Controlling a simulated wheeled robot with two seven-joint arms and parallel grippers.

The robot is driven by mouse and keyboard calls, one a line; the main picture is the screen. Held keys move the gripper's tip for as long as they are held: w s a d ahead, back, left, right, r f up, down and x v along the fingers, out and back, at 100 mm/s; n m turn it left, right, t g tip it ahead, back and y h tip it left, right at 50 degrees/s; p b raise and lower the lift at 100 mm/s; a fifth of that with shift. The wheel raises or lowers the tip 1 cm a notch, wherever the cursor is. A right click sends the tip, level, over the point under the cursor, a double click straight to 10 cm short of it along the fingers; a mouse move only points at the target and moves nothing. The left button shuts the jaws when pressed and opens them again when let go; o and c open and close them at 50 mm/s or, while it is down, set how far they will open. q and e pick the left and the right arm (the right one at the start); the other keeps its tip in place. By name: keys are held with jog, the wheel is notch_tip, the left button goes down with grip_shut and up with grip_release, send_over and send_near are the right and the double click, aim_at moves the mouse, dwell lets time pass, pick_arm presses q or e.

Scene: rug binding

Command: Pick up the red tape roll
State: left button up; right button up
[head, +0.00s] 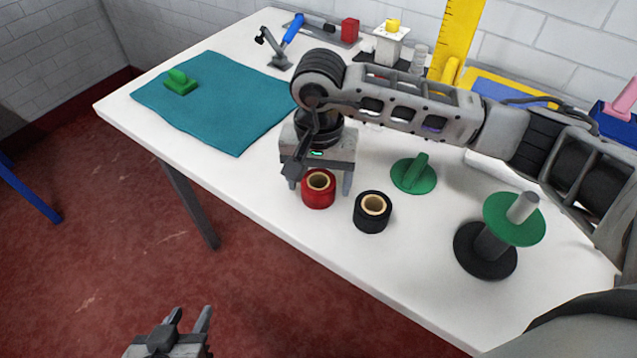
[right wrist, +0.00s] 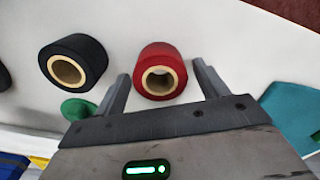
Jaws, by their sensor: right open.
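The red tape roll (head: 319,189) stands on the white table near its front edge, with its pale core facing up. My right gripper (head: 320,184) is above it, pointing down, with a finger on either side of the roll in the head view. In the right wrist view the red roll (right wrist: 161,71) shows between and just beyond the two open fingertips (right wrist: 160,75). I cannot tell whether the fingers touch it. My left gripper (head: 190,320) is low at the bottom of the head view, over the floor, its two fingers apart and empty.
A black tape roll (head: 372,212) stands close to the right of the red one. A green disc with a handle (head: 413,175) and a spindle stand (head: 486,250) are further right. A teal mat (head: 215,100) lies left. The table's front edge (head: 270,227) is near.

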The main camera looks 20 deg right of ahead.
jog(key=shift+f, duration=0.35)
jog(key=c, duration=1.1)
jog(key=shift+r, duration=0.15)
